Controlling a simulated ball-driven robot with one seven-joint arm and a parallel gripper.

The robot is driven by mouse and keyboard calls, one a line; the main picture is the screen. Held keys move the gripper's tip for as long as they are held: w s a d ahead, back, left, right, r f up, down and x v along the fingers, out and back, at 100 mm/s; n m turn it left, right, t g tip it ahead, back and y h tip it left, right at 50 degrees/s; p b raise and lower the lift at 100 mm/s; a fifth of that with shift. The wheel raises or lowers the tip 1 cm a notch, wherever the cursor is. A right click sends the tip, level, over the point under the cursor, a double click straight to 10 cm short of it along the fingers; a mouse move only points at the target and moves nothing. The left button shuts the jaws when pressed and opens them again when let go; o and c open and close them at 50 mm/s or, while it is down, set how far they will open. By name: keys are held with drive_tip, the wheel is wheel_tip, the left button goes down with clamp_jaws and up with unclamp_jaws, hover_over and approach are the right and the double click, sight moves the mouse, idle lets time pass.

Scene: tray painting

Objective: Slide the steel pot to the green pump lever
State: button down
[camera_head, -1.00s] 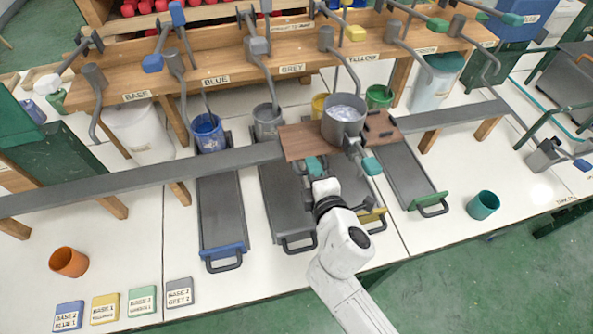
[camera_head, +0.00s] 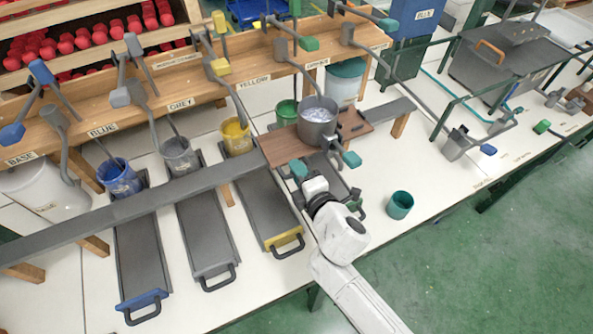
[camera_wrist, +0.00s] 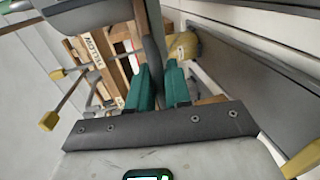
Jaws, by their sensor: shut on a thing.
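The steel pot (camera_head: 318,112) stands upright on a brown wooden board (camera_head: 282,149) over the long grey rail. Pale grey contents show inside it. My gripper (camera_head: 326,163) is at the pot's near side, its teal fingers shut on the pot's handle. In the wrist view, my gripper (camera_wrist: 158,88) has a dark bar between its fingers. The green pump lever (camera_head: 308,43) is on the wooden rack behind the pot. Its grey spout comes down to the pot's opening; exact alignment is unclear. The handle is partly hidden by the fingers.
The grey rail (camera_head: 392,113) continues right past the board. A green bucket (camera_head: 284,112) and a yellow bucket (camera_head: 236,137) stand behind the rail. A teal cup (camera_head: 400,205) stands on the white table to the right. Grey trays with handles lie in front.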

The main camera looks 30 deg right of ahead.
drive_tip(key=shift+f, duration=0.1)
drive_tip(key=c, duration=1.2)
unclamp_jaws()
drive_tip(key=shift+c, duration=0.2)
drive_tip(key=b+v, duration=0.2)
drive_tip(key=v, duration=0.9)
drive_tip(key=shift+w, duration=0.1)
drive_tip(key=s+d+f+m+g+h, duration=0.4)
drive_tip(key=s+d+f+m+g, duration=0.25)
drive_tip(key=d+m, duration=0.4)
drive_tip(key=s+a+f+m+g+y, duration=0.2)
drive_tip(key=s+m+g, duration=0.2)
drive_tip(key=s, duration=0.2)
drive_tip(key=s+a+f+m+g+y, duration=0.2)
drive_tip(key=s+m+g, duration=0.1)
drive_tip(key=s, duration=0.4)
drive_tip(key=shift+m+g, duration=0.35)
drive_tip(key=shift+g, duration=0.2)
